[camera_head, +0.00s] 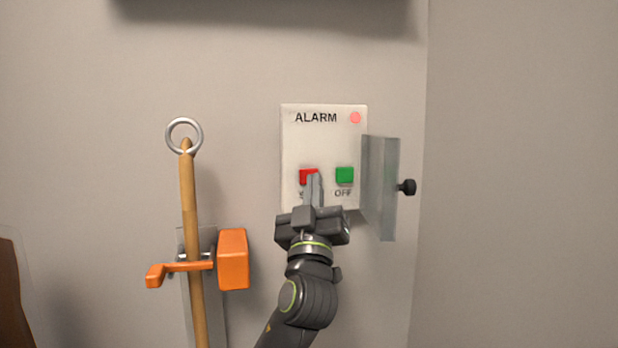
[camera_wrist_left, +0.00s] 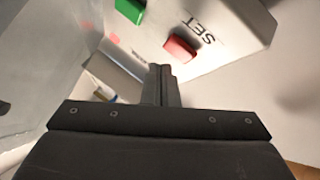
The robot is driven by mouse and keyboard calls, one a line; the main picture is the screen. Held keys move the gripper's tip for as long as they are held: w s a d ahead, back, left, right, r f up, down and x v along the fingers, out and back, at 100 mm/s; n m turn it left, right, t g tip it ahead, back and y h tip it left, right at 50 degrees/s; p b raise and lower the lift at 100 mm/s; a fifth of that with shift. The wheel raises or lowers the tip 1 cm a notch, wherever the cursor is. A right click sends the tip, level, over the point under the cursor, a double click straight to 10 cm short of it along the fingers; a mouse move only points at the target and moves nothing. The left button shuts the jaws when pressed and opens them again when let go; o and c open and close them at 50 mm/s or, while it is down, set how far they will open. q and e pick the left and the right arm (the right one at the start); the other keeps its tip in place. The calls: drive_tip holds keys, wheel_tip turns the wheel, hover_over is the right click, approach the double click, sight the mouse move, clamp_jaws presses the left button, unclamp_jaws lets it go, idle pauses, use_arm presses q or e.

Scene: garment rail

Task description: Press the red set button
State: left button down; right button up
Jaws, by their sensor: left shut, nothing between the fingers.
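The red set button (camera_head: 306,176) is on the left of a white alarm panel (camera_head: 296,140) on the wall. My left gripper (camera_head: 314,178) is shut and empty, its fingertips over the right part of the red button in the head view. I cannot tell from that view whether they touch it. In the left wrist view the red button (camera_wrist_left: 180,47) shows beside the word SET, just beyond the shut fingertips (camera_wrist_left: 160,70). The green OFF button (camera_head: 344,174) is to the right of the red one. The right gripper is not in view.
A clear hinged cover (camera_head: 382,188) with a black knob (camera_head: 407,187) stands open at the panel's right. A pink-red lamp (camera_head: 355,118) is at its top right. To the left, a wooden pole (camera_head: 189,205) with a metal ring stands by an orange clamp (camera_head: 233,259).

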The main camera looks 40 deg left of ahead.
use_arm(q)
drive_tip(key=s+d, duration=0.3)
drive_tip(key=shift+d, duration=0.25)
idle(0.8)
